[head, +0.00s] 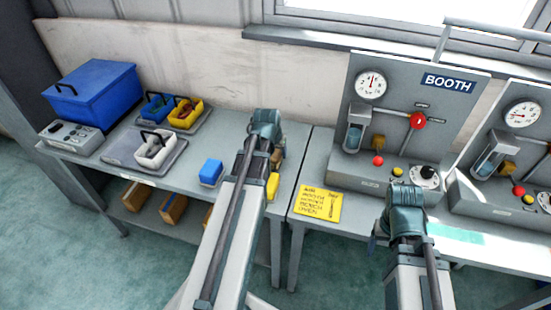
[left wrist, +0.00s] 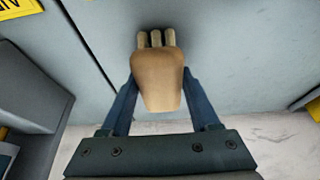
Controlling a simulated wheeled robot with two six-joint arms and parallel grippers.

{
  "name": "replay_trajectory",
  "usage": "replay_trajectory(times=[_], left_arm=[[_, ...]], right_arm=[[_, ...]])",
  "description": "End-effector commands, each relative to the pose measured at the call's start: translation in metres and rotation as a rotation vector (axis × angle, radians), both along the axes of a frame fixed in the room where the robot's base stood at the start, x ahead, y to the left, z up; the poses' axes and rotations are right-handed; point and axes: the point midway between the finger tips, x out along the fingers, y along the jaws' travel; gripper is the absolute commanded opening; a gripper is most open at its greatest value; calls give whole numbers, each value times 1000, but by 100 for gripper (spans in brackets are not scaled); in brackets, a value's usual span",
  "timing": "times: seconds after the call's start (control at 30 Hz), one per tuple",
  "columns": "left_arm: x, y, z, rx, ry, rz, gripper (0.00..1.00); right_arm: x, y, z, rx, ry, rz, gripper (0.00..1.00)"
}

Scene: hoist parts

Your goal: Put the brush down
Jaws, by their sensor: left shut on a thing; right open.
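The brush (left wrist: 158,80) has a tan wooden body with several pale tips at its far end. In the left wrist view it sits between the two dark blue fingers of my left gripper (left wrist: 160,92), which is shut on it. In the head view my left gripper (head: 268,140) is over the right part of the left grey table (head: 228,130), and the arm hides most of the brush. I cannot tell whether the brush touches the table. My right gripper (head: 405,205) is open, in front of the booth panel; its fingers are mostly hidden.
A blue box (head: 208,172) and a yellow block (head: 272,186) lie near my left arm. Blue and yellow bins (head: 188,118), a white bin (head: 155,150) and a blue toolbox (head: 95,95) stand further left. A yellow card (head: 318,204) lies right. Gauge panels (head: 400,130) stand behind.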

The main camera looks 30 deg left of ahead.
Motion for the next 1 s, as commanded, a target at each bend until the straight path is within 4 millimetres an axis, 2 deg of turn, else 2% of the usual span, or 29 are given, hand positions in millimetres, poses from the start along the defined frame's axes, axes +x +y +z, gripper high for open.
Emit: replay_trajectory(times=[0.03,0.43,0.47,0.6,0.63,1.0], left_arm=[[0,0,-8,0,0,0,18],[0,0,-10,0,0,0,18],[0,0,-10,0,0,0,64],[0,0,-9,0,0,0,89],[0,0,-9,0,0,0,92],[0,0,-7,0,0,0,92]], right_arm=[[0,0,-8,0,0,0,68],[0,0,-10,0,0,0,68],[0,0,-10,0,0,0,68],[0,0,-9,0,0,0,68],[0,0,-9,0,0,0,68],[0,0,-7,0,0,0,68]])
